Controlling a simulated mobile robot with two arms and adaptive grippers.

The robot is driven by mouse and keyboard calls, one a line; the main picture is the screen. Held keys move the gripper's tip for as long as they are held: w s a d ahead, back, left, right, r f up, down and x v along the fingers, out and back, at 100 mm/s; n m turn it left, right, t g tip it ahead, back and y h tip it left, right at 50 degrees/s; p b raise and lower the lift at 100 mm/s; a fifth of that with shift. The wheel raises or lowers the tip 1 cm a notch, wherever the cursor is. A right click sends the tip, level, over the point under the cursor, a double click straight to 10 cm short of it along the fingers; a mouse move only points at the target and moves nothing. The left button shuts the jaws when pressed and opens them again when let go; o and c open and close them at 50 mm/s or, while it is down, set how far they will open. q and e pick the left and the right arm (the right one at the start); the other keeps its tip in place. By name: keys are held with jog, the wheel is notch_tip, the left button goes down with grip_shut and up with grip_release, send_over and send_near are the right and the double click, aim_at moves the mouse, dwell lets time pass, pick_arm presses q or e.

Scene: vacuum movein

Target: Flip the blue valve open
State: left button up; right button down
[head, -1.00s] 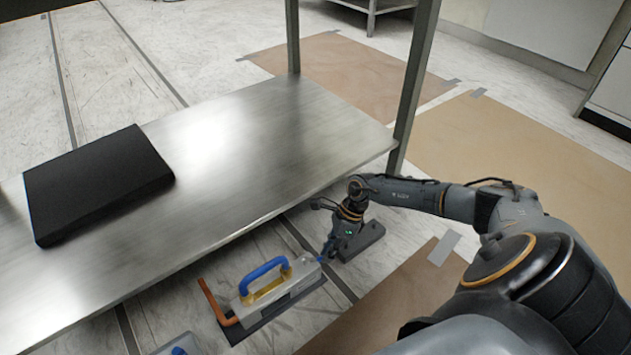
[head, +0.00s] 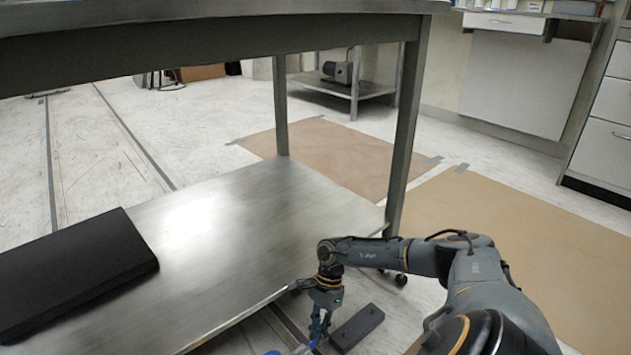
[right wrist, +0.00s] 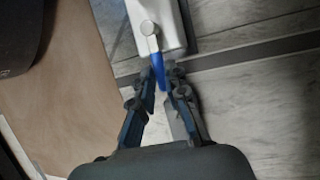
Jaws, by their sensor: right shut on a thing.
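The blue valve (right wrist: 158,70) is a short blue lever on a round silver pivot. It sits at the end of a pale metal body (right wrist: 170,12) in the right wrist view. My right gripper (right wrist: 163,80) is shut on the lever, with a fingertip on each side of it. In the head view my right gripper (head: 318,326) points down beside the shelf's front edge, low in the picture. There the pale body is almost wholly cut off by the bottom edge. My left gripper is not in view.
A steel table's lower shelf (head: 235,230) fills the middle, with a flat black case (head: 75,265) on it. A table leg (head: 404,140) rises behind my right arm. A dark grey block (head: 357,328) lies on the floor right of the gripper. Brown sheets (head: 500,230) cover floor at right.

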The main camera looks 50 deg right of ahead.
jog(key=shift+d, duration=0.1)
jog(key=c, duration=1.3)
grip_release()
jog(key=shift+c, duration=0.2)
jog(key=v, duration=1.2)
